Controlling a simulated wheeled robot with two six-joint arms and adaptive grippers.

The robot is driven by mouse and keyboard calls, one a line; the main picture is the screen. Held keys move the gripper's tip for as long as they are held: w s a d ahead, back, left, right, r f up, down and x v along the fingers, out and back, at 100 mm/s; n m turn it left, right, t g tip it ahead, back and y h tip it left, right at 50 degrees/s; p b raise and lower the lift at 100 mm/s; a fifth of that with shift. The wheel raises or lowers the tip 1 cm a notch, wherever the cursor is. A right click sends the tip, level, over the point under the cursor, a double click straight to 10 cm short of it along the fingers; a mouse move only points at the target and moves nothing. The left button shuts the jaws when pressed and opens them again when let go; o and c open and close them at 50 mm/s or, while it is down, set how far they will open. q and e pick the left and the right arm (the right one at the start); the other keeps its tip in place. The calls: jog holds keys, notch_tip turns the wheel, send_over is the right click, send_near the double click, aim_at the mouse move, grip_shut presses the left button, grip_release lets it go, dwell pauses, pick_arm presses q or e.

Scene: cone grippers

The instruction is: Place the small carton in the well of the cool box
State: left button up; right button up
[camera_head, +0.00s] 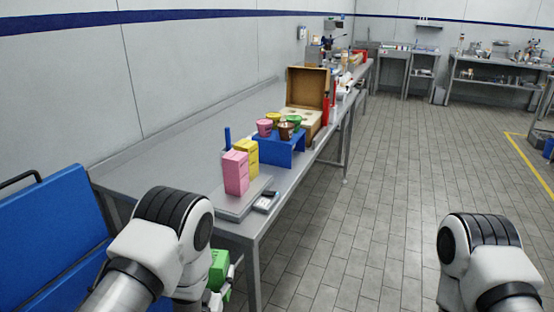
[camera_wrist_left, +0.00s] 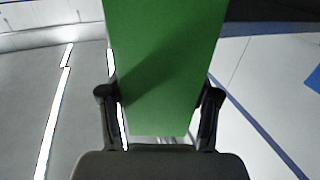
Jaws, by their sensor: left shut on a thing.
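My left gripper (camera_wrist_left: 158,98) is shut on a green carton (camera_wrist_left: 165,50), with one finger on each side of it. In the head view the green carton (camera_head: 218,268) shows low beside the near end of the table, partly hidden by my left arm. An open tan box (camera_head: 307,88) with a raised lid stands farther along the table; it looks like the cool box. Its pale insert (camera_head: 292,112) has dark openings, partly hidden by cups in front. My right arm shows at the lower right, but its gripper is out of view.
A pink carton (camera_head: 236,173) and a yellow carton (camera_head: 247,152) stand on a grey tray (camera_head: 232,205) near the table's close end. A blue stand (camera_head: 272,151) carries several cups before the tan box. A blue panel (camera_head: 50,235) is at left.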

pick_arm(q)
jog(key=d+f+h, duration=0.1)
jog(key=d+f+m+h, duration=0.1)
jog(key=f, duration=0.1)
jog(key=shift+s, duration=0.1)
jog(key=w+r+m+h+b, duration=0.1)
jog(key=w+r+h, duration=0.1)
jog(key=r, duration=0.8)
jog(key=w+r+m+g+h, duration=0.1)
jog(key=w+r, duration=0.4)
jog(key=r, duration=0.6)
jog(key=shift+a+r+m+h+b, duration=0.2)
jog(key=shift+m+h+b, duration=0.2)
jog(key=shift+m+h, duration=0.45)
